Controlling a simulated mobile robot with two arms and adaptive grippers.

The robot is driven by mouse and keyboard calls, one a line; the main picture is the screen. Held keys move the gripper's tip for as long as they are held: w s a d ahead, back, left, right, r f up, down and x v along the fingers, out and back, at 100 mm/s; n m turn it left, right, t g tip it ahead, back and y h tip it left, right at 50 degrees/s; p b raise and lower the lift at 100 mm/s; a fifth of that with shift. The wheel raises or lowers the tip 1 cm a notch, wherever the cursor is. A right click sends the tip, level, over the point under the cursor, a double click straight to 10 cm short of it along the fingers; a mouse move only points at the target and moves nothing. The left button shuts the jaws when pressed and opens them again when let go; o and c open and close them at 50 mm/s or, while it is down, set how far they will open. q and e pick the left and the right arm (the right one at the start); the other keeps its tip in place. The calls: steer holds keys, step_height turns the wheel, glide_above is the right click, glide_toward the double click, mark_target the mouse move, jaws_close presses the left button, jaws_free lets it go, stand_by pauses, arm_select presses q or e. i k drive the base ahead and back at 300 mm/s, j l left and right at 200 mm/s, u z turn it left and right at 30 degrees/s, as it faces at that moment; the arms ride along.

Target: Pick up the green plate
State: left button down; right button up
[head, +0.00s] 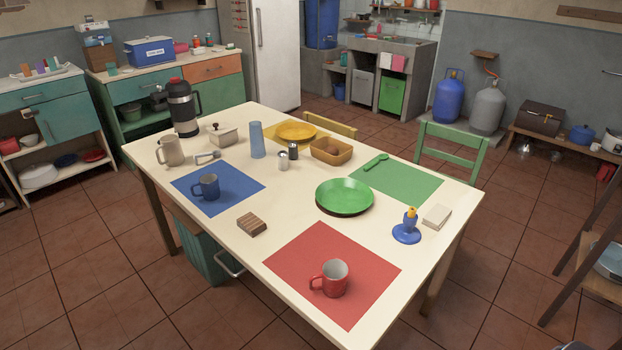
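The green plate (344,196) lies flat on the cream table (230,269), right of the middle. Its left part rests on bare table, and its right edge is at or over the near-left edge of the green placemat (408,184). The plate looks empty, and nothing hides it. Neither of my grippers is in view.
Near the plate are a blue candle holder (407,228), a white box (437,216), a green spoon (375,162), a woven basket (331,151) and a red mug (330,279) on a red mat. A green chair (450,150) stands behind.

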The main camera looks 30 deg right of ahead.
mark_target(343, 196)
steer(key=i+z, duration=0.2)
steer(key=z, duration=0.2)
steer(key=i+j+z, duration=0.15)
steer(key=z, duration=0.3)
steer(key=i+j+z, duration=0.1)
steer(key=z, duration=0.3)
steer(key=j, duration=0.1)
